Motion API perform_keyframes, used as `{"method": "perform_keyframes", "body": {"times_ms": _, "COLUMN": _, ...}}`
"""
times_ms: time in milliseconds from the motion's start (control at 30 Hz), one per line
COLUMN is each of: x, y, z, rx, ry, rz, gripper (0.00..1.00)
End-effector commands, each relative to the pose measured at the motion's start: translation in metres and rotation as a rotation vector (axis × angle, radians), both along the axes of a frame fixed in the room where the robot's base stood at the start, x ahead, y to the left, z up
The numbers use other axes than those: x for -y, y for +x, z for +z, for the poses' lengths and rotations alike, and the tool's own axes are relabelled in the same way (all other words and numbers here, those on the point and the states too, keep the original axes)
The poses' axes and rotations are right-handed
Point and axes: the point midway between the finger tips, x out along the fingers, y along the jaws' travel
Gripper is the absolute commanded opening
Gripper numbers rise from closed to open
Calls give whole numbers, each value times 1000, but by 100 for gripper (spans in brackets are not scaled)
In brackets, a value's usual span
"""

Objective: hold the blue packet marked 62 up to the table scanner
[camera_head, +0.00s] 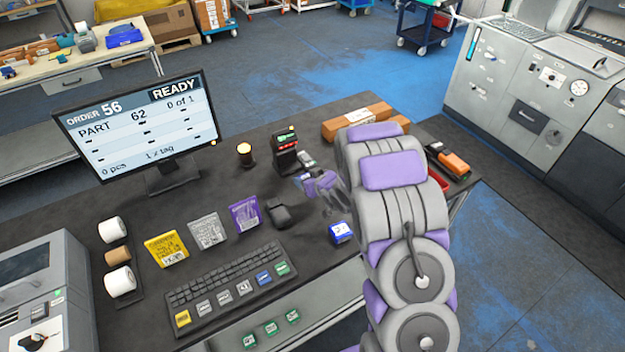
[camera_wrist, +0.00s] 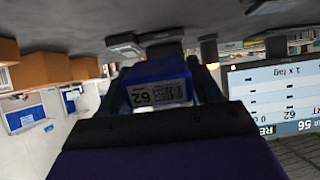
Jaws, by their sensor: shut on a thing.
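My gripper (camera_wrist: 160,100) is shut on the blue packet (camera_wrist: 158,84), whose white label reads 62 in the wrist view. The surroundings are upside down in that view. In the head view my purple gripper (camera_head: 318,185) is above the table, in front of and slightly right of the table scanner (camera_head: 286,153). The scanner is dark, with red and green lights. The held packet is hard to make out in the head view, and its distance from the scanner cannot be told. The monitor (camera_head: 140,128) reads READY, PART 62, 0 of 1.
A separate blue block (camera_head: 341,232) with an unclear label sits below my gripper. A lit lamp (camera_head: 245,154) stands left of the scanner. A brown box (camera_head: 358,118) lies behind.

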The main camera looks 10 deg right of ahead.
Motion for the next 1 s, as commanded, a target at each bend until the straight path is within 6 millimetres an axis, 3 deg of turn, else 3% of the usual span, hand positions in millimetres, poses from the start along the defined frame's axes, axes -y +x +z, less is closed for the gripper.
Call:
{"method": "perform_keyframes", "body": {"times_ms": 500, "x": -12, "y": 36, "z": -41, "rx": 0, "ry": 0, "rz": 1, "gripper": 28}}
{"method": "perform_keyframes", "body": {"times_ms": 1000, "x": -13, "y": 41, "z": -43, "rx": 0, "ry": 0, "rz": 0, "gripper": 28}}
